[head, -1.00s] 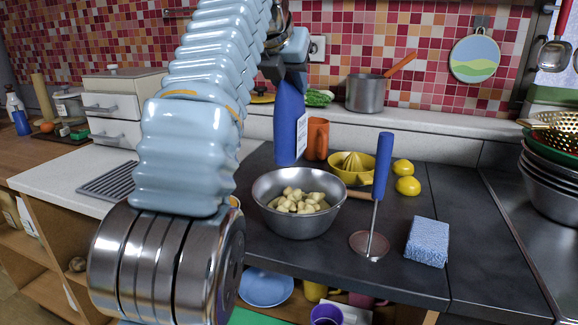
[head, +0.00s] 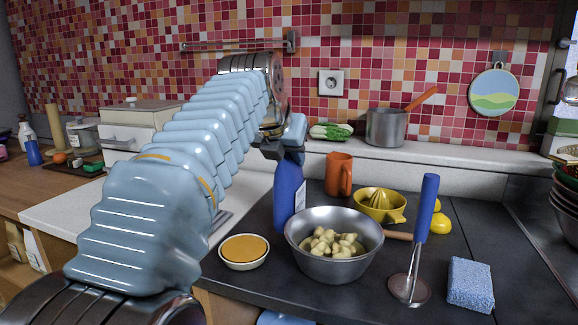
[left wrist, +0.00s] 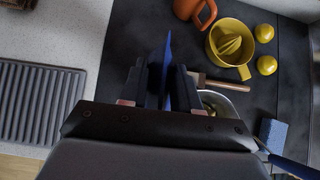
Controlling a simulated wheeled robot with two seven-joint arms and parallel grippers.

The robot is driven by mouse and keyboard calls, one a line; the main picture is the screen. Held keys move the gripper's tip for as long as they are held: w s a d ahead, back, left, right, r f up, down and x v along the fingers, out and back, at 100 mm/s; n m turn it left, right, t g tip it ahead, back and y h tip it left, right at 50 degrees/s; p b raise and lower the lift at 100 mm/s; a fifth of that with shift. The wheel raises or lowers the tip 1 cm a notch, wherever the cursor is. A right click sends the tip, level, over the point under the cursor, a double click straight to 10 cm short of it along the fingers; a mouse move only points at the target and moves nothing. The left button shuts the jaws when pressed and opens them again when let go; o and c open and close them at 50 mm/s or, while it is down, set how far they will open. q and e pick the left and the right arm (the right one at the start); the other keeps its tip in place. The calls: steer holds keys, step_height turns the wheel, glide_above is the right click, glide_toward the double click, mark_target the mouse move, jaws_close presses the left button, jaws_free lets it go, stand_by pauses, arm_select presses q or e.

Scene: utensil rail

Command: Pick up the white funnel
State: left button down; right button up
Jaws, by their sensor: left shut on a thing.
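I see no white funnel in either view. My left gripper (head: 284,150) is shut on the top of a blue bottle (head: 288,195) with a white label. The bottle is upright, left of the steel bowl. I cannot tell whether its base touches the counter. In the left wrist view the gripper (left wrist: 164,85) points down with the blue bottle (left wrist: 167,65) narrow between its fingers. My right gripper is not in view.
A steel bowl (head: 300,240) of pale chunks stands close right of the bottle. An orange-filled dish (head: 244,250), orange mug (head: 339,174), yellow juicer (head: 378,206), lemons, blue-handled masher (head: 426,210) and blue sponge (head: 470,284) surround it. A ribbed drainer (left wrist: 38,103) lies left.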

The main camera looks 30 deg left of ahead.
arm_select(q)
steer(key=shift+f, duration=1.3)
steer(key=c, duration=0.8)
jaws_free()
